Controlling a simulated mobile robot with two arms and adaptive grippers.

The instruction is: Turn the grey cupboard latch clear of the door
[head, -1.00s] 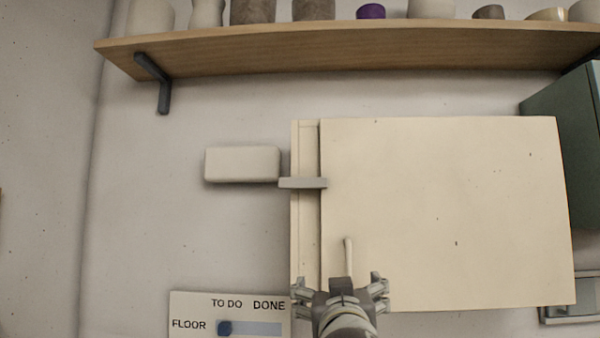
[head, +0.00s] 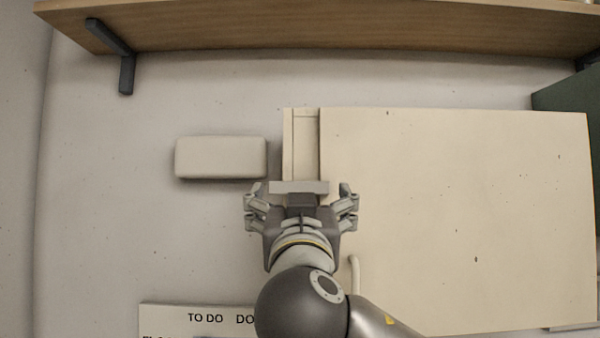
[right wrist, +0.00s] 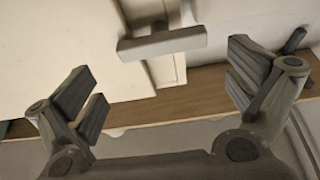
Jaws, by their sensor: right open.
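The grey latch (head: 299,187) is a flat bar lying level across the cupboard's left frame strip. Its right end overlaps the left edge of the cream cupboard door (head: 450,200), which looks closed. My right gripper (head: 300,195) is open, just below the latch in the head view, with one finger to each side of it. In the right wrist view the latch (right wrist: 162,43) shows ahead, between the two spread fingers (right wrist: 163,85) and apart from them. The door's pale handle (head: 354,275) is partly hidden by my arm. My left gripper is not in view.
A cream block (head: 221,158) is on the wall left of the latch, close to my finger. A wooden shelf (head: 330,30) runs above the cupboard. A lettered board (head: 190,318) is at lower left. A green cabinet (head: 572,107) stands at right.

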